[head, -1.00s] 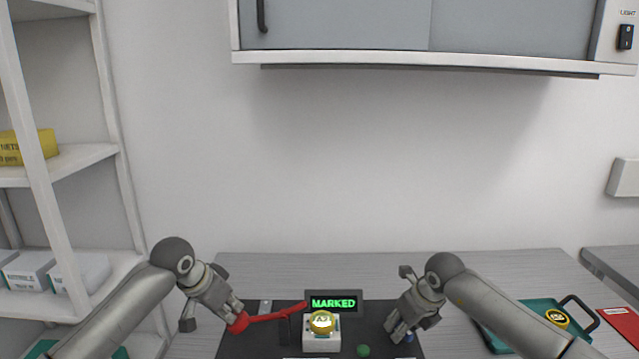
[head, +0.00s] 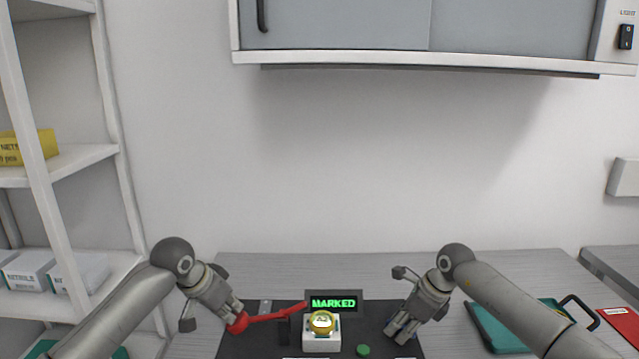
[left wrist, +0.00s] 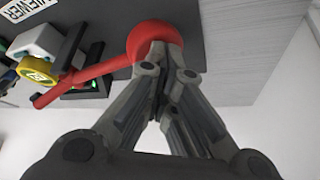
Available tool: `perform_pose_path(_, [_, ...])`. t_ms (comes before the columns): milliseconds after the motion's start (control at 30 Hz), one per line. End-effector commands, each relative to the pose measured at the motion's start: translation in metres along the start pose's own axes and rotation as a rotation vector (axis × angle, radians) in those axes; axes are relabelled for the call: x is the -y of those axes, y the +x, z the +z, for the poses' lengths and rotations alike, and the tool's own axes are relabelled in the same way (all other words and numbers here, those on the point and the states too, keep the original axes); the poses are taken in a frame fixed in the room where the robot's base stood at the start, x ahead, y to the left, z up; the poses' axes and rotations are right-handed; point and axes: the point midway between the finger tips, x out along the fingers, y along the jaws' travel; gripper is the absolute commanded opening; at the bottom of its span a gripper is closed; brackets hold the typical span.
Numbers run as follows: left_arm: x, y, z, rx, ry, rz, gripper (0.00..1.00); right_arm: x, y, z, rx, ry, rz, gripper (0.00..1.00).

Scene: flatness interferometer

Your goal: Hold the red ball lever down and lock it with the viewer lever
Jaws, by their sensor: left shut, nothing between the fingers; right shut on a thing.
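The red ball lever (head: 278,316) runs from its ball (head: 238,324) at the left to the dark instrument base (head: 262,343). The ball also shows in the left wrist view (left wrist: 152,36). My left gripper (head: 234,313) is shut and empty, its fingertips against the ball. My right gripper (head: 399,334) is shut at the right side of the base, with a small blue part, apparently the viewer lever's knob, mostly hidden between its fingers. The left wrist view shows a VIEWER label (left wrist: 28,8) on the base. A yellow round piece (head: 322,321) sits on a white block (head: 322,345).
A display (head: 334,302) reads MARKED in green. A green button (head: 363,350) is at the front of the base. A teal tray (head: 482,322) with a dark handle and a red item (head: 622,320) lie at the right. Shelves stand at the left.

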Motion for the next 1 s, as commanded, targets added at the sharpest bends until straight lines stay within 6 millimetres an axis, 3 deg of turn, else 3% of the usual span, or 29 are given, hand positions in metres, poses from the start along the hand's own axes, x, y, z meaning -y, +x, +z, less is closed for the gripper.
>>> perform_pose_path(267, [-0.0008, 0.0014, 0.0013, 0.003, 0.000, 0.002, 0.00, -0.0003, 0.0005, 0.0001, -0.001, -0.198, 0.086, 0.10])
perform_pose_path(667, [-0.0008, 0.0013, 0.0011, 0.003, 0.000, 0.002, 0.00, -0.0006, 0.0008, 0.0002, 0.000, -0.231, 0.099, 0.10])
perform_pose_path(967, [-0.0009, 0.0013, 0.0010, 0.003, 0.000, 0.002, 0.00, -0.0005, 0.0008, 0.0013, -0.001, -0.456, 0.196, 0.10])
perform_pose_path(1000, [-0.0009, 0.0014, 0.0010, 0.003, 0.000, 0.002, 0.00, -0.0005, 0.0009, -0.0005, -0.002, -0.458, 0.197, 0.27])
